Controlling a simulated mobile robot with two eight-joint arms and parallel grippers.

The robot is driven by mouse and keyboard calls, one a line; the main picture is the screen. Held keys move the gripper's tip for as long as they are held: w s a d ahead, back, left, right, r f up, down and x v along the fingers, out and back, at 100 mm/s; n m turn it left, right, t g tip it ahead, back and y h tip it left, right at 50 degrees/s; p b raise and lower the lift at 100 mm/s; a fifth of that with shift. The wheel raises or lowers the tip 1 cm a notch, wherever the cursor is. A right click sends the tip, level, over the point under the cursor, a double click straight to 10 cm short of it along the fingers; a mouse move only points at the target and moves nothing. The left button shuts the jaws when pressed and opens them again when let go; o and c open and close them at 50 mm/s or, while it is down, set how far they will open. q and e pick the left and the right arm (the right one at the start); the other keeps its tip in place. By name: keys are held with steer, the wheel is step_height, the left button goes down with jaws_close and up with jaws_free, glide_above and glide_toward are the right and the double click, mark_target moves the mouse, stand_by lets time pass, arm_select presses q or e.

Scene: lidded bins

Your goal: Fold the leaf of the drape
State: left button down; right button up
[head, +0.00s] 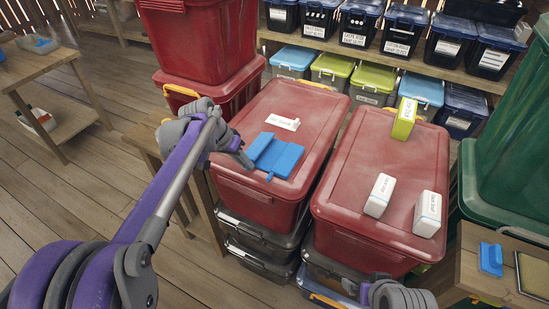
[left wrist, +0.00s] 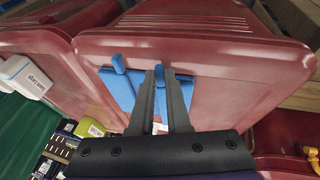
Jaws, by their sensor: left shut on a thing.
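The blue drape (head: 284,160) lies on the red lid of the left bin (head: 310,104). It shows as two blue panels side by side, with a small blue tab at the near edge. In the left wrist view, the drape (left wrist: 118,90) has one upright blue tab at left and another blue tab between my fingers. My left gripper (head: 246,158) is at the drape's left side. In the left wrist view, my left gripper (left wrist: 168,80) is shut on that blue tab of the drape, and its fingers hide part of the panels.
A second red bin (head: 345,215) stands to the right, with a green-and-white box (head: 404,118) and two white boxes (head: 379,195) on its lid. Stacked red bins (head: 190,40) rise behind my left arm. A green bin (head: 510,150) stands at far right.

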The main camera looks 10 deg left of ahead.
arm_select(q)
steer(key=shift+w+a+r+h, duration=0.2)
steer(key=shift+a+h, duration=0.2)
steer(key=shift+h, duration=0.3)
steer(key=shift+a+r+g+h, duration=0.15)
steer(key=shift+a+g+h, duration=0.15)
steer(key=shift+h, duration=0.2)
steer(key=shift+w+r+n+h, duration=0.1)
steer(key=shift+n+h, duration=0.2)
steer(key=shift+h, duration=0.1)
steer(key=shift+a+r+g+h, duration=0.1)
steer(key=shift+a+g+h, duration=0.2)
steer(key=shift+h, duration=0.2)
steer(key=c, duration=0.9)
jaws_free()
